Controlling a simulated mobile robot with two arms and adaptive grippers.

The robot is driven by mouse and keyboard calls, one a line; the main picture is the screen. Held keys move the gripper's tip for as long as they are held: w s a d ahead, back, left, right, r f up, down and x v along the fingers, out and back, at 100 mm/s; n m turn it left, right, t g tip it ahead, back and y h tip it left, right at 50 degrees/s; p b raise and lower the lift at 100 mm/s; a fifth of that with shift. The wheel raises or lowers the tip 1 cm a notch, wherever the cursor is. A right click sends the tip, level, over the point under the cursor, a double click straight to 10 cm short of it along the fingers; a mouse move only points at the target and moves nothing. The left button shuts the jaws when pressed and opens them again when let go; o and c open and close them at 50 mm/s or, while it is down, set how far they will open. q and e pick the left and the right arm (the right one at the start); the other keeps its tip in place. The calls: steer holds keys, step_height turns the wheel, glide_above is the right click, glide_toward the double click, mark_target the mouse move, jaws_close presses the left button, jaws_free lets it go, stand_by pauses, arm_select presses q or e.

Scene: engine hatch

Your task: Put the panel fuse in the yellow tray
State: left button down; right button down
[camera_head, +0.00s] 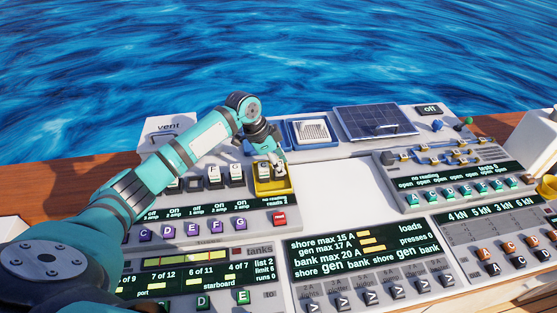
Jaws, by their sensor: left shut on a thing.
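The yellow tray (288,189) sits at the right end of the fuse panel, near the middle of the view. My left gripper (275,164) comes down from above over the tray. It is shut on a small light-coloured piece, which looks like the panel fuse (280,171), at or just inside the tray. The fingers hide much of it, and I cannot tell whether it touches the tray floor. Another pale, lettered block (264,171) shows beside it at the tray's left. My right gripper is not in view.
Several lettered fuses (214,176) stand in a row left of the tray. A blank white surface (340,190) is clear to the right. Button panels fill the front.

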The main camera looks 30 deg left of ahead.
arm_select(q)
steer(key=c, duration=1)
jaws_free()
steer(key=shift+f, duration=0.1)
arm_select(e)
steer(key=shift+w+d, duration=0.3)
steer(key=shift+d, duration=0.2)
arm_select(q)
steer(key=b+v, duration=0.2)
steer(key=v, duration=1)
steer(key=shift+r, duration=0.2)
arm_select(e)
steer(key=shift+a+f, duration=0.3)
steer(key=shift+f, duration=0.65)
arm_select(q)
steer(key=shift+d+f, duration=0.1)
steer(key=shift+f, duration=0.05)
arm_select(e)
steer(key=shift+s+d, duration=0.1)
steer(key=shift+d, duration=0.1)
